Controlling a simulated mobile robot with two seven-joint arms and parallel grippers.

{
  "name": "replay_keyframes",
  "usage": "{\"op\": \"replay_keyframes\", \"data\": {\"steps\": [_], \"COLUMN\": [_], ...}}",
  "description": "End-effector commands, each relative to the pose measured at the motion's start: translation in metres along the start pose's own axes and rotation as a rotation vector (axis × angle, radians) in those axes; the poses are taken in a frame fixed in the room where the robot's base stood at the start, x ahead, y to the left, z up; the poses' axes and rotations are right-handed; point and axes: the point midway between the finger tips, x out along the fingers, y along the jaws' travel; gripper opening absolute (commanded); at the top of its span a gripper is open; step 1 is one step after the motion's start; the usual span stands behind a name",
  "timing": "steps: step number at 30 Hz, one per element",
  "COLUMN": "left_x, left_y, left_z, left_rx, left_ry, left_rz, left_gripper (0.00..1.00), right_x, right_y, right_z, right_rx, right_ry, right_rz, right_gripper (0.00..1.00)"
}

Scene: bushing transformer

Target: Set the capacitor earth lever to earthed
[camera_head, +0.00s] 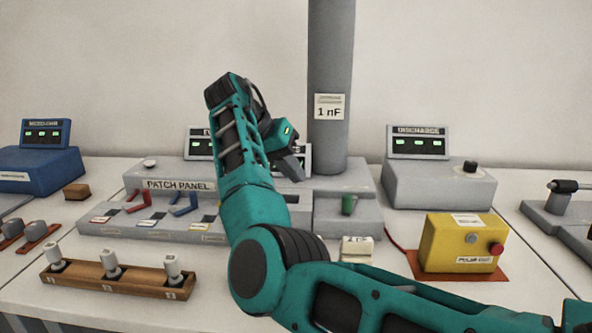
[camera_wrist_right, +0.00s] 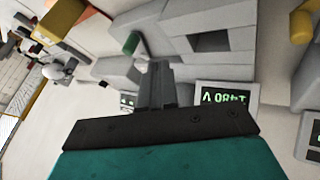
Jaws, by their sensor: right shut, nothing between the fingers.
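The capacitor is a tall grey column (camera_head: 332,70) labelled "1 nF" at the back of the table. A small green handle (camera_head: 348,203), which looks like the earth lever, is at the front of the grey base block (camera_head: 335,222) below the column. The green handle also shows in the right wrist view (camera_wrist_right: 131,43), left of the fingertips. My right gripper (camera_head: 291,169) is shut and empty, above and left of the handle and apart from it. Its closed fingers also show in the right wrist view (camera_wrist_right: 159,68). My left gripper is not in view.
My right forearm crosses over the patch panel (camera_head: 150,220), with its red and blue handles. A yellow box (camera_head: 462,245) with a red button is at right. A discharge unit (camera_head: 437,182) stands behind it. A wooden rack (camera_head: 115,278) lies front left. A small "1 nF" block (camera_head: 357,250) sits in front.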

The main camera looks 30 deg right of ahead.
Motion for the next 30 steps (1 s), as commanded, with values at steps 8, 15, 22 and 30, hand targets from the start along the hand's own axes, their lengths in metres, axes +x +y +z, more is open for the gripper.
{"op": "replay_keyframes", "data": {"steps": [8, 15, 22, 30], "left_x": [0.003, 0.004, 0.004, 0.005], "left_y": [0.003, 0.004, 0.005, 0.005], "left_z": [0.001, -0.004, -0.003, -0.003], "left_rx": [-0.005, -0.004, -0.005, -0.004], "left_ry": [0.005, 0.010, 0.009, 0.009], "left_rz": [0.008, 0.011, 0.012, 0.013], "left_gripper": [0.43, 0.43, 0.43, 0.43], "right_x": [0.065, 0.079, 0.085, 0.086], "right_y": [0.000, 0.022, 0.034, 0.035], "right_z": [0.001, 0.000, 0.001, 0.000], "right_rx": [0.000, 0.003, -0.001, -0.001], "right_ry": [-0.002, 0.000, 0.000, 0.000], "right_rz": [0.002, -0.001, -0.001, -0.001], "right_gripper": [0.00, 0.00, 0.00, 0.00]}}
